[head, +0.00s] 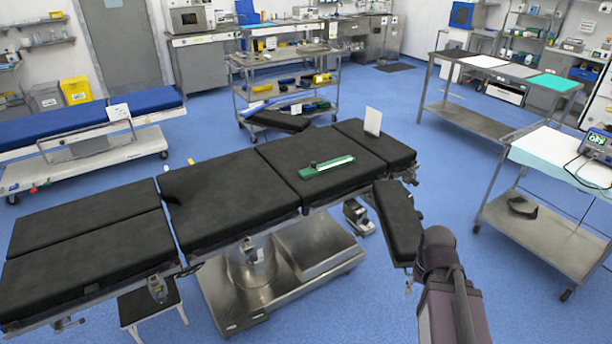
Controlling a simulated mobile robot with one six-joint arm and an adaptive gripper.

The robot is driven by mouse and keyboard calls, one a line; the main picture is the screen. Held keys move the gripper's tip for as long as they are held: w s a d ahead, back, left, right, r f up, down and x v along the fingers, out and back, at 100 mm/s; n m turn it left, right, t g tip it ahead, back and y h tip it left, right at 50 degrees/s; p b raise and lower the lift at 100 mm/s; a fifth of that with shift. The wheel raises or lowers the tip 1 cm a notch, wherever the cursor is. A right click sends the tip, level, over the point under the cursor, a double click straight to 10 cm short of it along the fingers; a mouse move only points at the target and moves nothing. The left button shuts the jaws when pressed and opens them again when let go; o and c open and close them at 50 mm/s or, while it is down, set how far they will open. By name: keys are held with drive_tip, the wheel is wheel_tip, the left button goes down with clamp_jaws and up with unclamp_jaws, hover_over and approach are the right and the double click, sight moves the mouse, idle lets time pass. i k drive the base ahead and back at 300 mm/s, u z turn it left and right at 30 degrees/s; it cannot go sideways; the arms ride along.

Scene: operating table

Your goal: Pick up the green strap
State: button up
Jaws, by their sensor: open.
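The green strap (328,167) lies flat on the black padded operating table (235,190), on the section right of the middle. Part of my arm shows at the lower right, in front of the table and apart from the strap. My gripper itself is not visible in the head view.
A black side pad (398,220) juts from the table's near right side, close to my arm. A white card (373,121) stands on the table's right end section. Steel carts (540,225) stand at the right. Blue floor is open between them and the table.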

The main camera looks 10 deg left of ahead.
sight(307, 173)
drive_tip(key=u, duration=0.35)
drive_tip(key=k, duration=1.05)
drive_tip(key=u, duration=0.75)
drive_tip(key=i, duration=1.95)
drive_tip(key=z, duration=0.9)
drive_tip(key=i, duration=0.65)
drive_tip(key=z, duration=0.45)
